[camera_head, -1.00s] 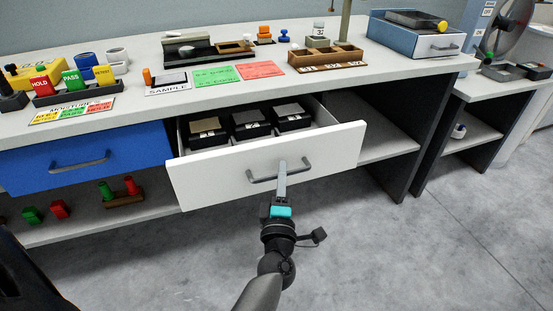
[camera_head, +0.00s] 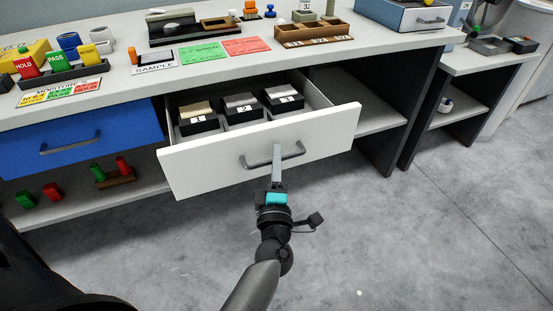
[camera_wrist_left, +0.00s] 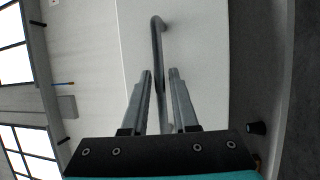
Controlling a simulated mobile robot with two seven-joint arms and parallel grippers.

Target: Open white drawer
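The white drawer (camera_head: 210,165) is pulled out below the bench top, showing its open inside. Its grey bar handle (camera_head: 255,164) is on the front panel. In the left wrist view, the handle (camera_wrist_left: 157,45) runs between the two fingers (camera_wrist_left: 160,75), close to the white front panel. My right gripper does not show in either view.
Several black boxes with number labels, such as one box (camera_head: 198,122), sit inside the drawer. A shut blue drawer (camera_head: 80,145) is to the left. The bench top (camera_head: 120,78) holds sample items and cards. Grey floor (camera_head: 400,240) in front is clear.

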